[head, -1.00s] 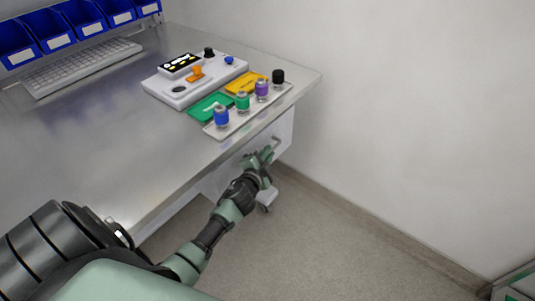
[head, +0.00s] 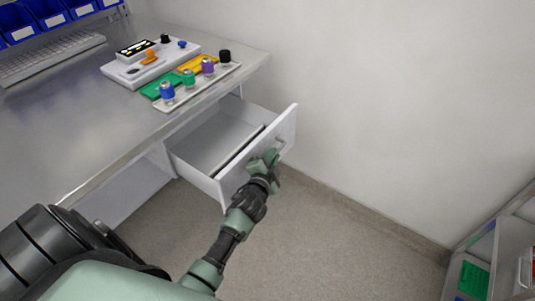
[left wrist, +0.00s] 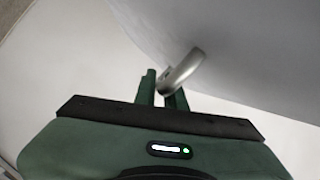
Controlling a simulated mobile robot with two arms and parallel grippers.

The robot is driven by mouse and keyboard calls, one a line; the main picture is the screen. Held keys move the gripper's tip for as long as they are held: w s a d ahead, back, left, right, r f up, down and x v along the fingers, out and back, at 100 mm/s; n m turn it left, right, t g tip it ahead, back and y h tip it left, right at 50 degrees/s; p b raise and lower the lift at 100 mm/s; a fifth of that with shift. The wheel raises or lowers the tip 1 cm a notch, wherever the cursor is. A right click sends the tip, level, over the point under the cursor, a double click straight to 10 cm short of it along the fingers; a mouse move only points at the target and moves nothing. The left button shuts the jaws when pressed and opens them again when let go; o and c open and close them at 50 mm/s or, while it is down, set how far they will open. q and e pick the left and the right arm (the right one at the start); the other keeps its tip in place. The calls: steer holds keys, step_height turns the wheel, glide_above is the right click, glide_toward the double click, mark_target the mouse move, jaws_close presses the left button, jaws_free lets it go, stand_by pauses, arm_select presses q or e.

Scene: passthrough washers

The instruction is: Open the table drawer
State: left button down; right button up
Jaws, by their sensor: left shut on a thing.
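The white table drawer (head: 222,143) stands pulled out from under the metal table (head: 85,115) in the head view, and I see into its grey inside. A long strip lies along the inside near its front. My left gripper (head: 266,160) is at the drawer front (head: 288,133), shut on the silver handle (head: 281,143). In the left wrist view the two green fingers (left wrist: 162,90) are on either side of the handle (left wrist: 184,70). My right gripper is not in view.
A white device (head: 150,66) and a tray of coloured knobs (head: 198,88) sit on the table above the drawer. A wall is on the right. A shelf (head: 480,262) stands at lower right. Open floor lies between.

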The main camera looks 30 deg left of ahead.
arm_select(q)
steer(key=d, duration=0.3)
steer(key=shift+s+f, duration=0.1)
steer(key=shift+s, duration=0.05)
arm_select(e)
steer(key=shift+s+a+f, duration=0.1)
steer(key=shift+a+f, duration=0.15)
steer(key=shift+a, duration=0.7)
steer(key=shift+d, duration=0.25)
arm_select(q)
steer(key=c, duration=1.6)
jaws_free()
steer(key=shift+o, duration=0.6)
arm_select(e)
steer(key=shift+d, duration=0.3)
arm_select(q)
steer(key=v, duration=0.7)
steer(key=shift+s, duration=0.35)
